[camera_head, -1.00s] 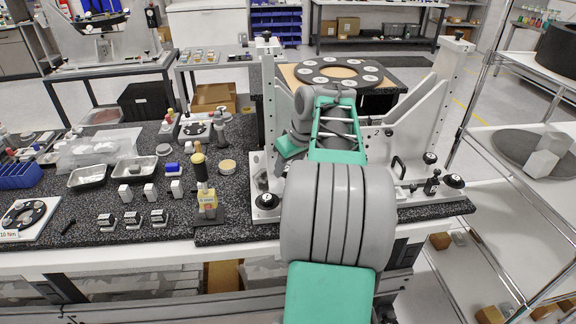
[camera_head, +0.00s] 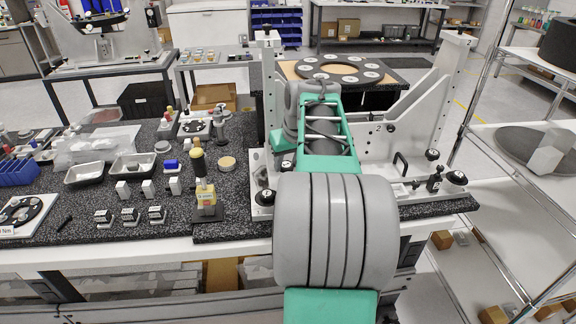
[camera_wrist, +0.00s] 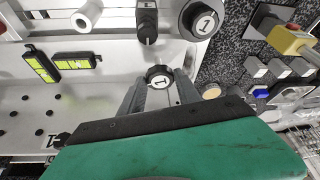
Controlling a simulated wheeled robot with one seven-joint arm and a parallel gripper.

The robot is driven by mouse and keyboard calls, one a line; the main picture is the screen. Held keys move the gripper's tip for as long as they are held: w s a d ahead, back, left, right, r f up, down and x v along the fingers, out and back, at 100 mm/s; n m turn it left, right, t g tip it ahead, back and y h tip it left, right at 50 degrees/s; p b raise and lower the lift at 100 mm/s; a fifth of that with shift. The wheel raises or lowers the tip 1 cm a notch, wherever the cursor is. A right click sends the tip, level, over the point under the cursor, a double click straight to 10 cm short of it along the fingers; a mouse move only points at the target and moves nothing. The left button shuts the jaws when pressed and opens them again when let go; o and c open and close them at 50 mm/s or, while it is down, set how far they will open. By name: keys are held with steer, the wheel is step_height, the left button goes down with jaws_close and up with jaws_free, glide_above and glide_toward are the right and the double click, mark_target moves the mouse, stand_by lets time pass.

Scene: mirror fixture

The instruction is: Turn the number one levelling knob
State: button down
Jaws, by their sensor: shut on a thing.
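The number one levelling knob (camera_wrist: 158,76) is black with a white face marked 1, in the middle of the wrist view. My gripper (camera_wrist: 158,90) comes from below in that view, with its fingers on either side of this knob, shut on it. In the head view my own arm hides this knob and the gripper. The pale grey mirror fixture (camera_head: 398,130) stands on the dark speckled bench top. A larger black knob with a white numbered face (camera_wrist: 203,20) is at the upper right of the wrist view.
Small white blocks (camera_head: 148,188) and metal trays (camera_head: 84,174) lie farther left. More black knobs (camera_head: 457,177) are at the fixture's right. A wire shelf (camera_head: 515,135) stands at far right.

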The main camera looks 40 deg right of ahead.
steer(key=c, duration=0.9)
jaws_free()
steer(key=shift+o, duration=0.2)
steer(key=v, duration=0.8)
steer(key=shift+w+a+f, duration=0.1)
